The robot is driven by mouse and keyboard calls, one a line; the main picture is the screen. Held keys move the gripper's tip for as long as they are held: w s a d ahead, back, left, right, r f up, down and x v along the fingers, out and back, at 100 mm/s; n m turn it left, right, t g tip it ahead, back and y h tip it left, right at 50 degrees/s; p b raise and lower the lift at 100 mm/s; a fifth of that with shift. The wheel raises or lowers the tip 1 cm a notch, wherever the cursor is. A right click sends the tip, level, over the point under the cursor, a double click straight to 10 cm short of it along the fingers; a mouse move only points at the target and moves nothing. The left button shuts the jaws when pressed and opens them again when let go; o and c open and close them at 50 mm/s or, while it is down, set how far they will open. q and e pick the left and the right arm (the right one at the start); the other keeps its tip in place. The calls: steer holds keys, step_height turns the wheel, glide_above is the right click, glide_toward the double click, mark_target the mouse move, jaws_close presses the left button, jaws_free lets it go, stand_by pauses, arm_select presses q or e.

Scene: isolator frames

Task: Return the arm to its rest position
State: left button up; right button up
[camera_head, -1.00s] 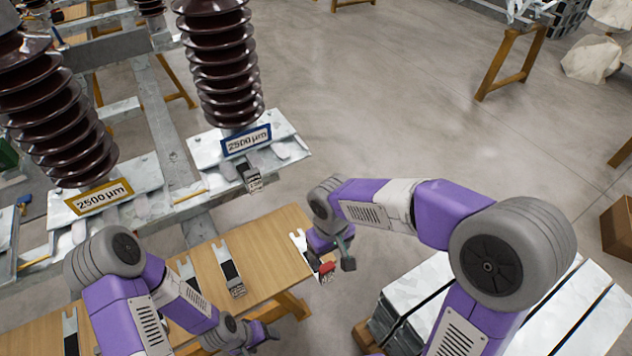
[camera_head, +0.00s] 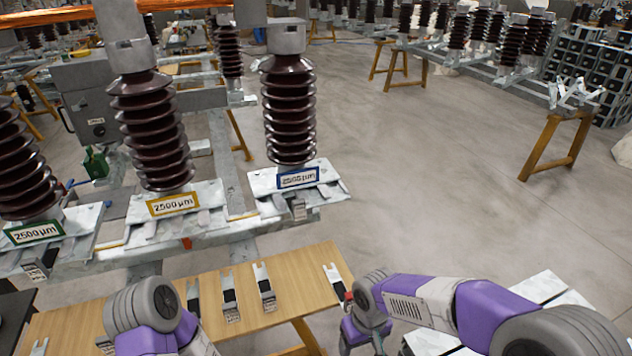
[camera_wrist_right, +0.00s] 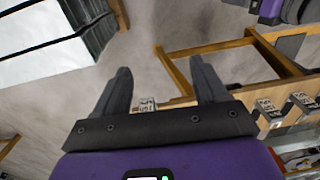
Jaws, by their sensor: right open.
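My right arm (camera_head: 460,300) reaches in from the right, its wrist just right of the wooden table's corner. In the right wrist view my right gripper (camera_wrist_right: 157,76) is open, with nothing between its two dark fingers. Bare floor and a wooden table frame show beyond them. In the head view its fingers are mostly cut off by the bottom edge. My left arm (camera_head: 150,318) shows at the lower left; its gripper is outside the head view.
The wooden table (camera_head: 205,290) carries several fork-shaped gauges (camera_head: 264,288). One gauge (camera_head: 335,278) lies at the right edge, close to my right wrist. Brown insulators (camera_head: 290,110) with labelled plates (camera_head: 299,177) stand behind. Metal slabs (camera_head: 530,290) are at the lower right. Open floor lies beyond.

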steer(key=s+f+m+y, duration=0.1)
steer(key=s+f+m, duration=0.2)
steer(key=f, duration=0.9)
steer(key=s+f+m+y, duration=0.2)
steer(key=s+f, duration=0.3)
steer(key=f, duration=0.7)
steer(key=shift+a+f+m+y, duration=0.15)
steer(key=shift+f+m+y, duration=0.2)
steer(key=shift+m, duration=0.35)
steer(key=shift+s, duration=0.1)
